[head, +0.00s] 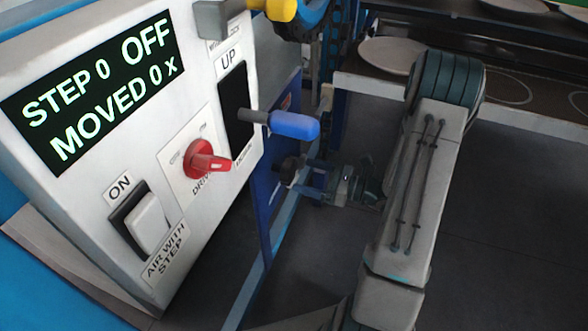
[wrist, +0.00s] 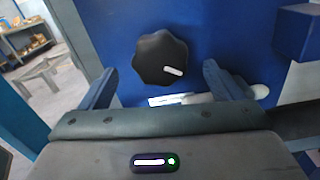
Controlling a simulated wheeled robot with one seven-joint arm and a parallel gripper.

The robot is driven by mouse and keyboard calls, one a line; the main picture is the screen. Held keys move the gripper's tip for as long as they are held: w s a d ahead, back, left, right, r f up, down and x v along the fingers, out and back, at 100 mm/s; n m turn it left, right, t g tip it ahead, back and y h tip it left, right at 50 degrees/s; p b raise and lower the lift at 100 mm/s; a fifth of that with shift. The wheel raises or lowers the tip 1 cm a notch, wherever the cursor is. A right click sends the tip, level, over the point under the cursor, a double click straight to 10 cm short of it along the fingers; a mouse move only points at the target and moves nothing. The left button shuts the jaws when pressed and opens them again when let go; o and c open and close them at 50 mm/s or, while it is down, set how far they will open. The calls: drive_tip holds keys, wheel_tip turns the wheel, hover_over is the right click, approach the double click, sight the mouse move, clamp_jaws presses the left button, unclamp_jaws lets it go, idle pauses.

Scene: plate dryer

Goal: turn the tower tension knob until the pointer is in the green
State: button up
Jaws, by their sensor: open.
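The tension knob (wrist: 161,59) is a black lobed knob with a white mark, on a blue panel in the wrist view. It shows small and dark in the head view (head: 289,168), beside the blue frame. My gripper (wrist: 157,80) is open, with one finger on each side below the knob in the picture. No contact between fingers and knob shows. In the head view my gripper (head: 312,180) is close to the knob. A white label strip (wrist: 175,99) lies below the knob, partly hidden by my gripper. I cannot make out a pointer or a green zone.
A white control box (head: 130,130) with a display reading STEP 0 OFF, MOVED 0 X stands at left. Its blue-handled lever (head: 293,125) and red switch (head: 204,160) stick out near my arm. Plates (head: 392,54) sit on a rack behind. A blue block (wrist: 303,32) juts out at right.

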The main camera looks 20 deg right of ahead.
drive_tip(key=p+v, duration=0.1)
drive_tip(key=v, duration=0.7)
drive_tip(key=shift+s+d, duration=0.1)
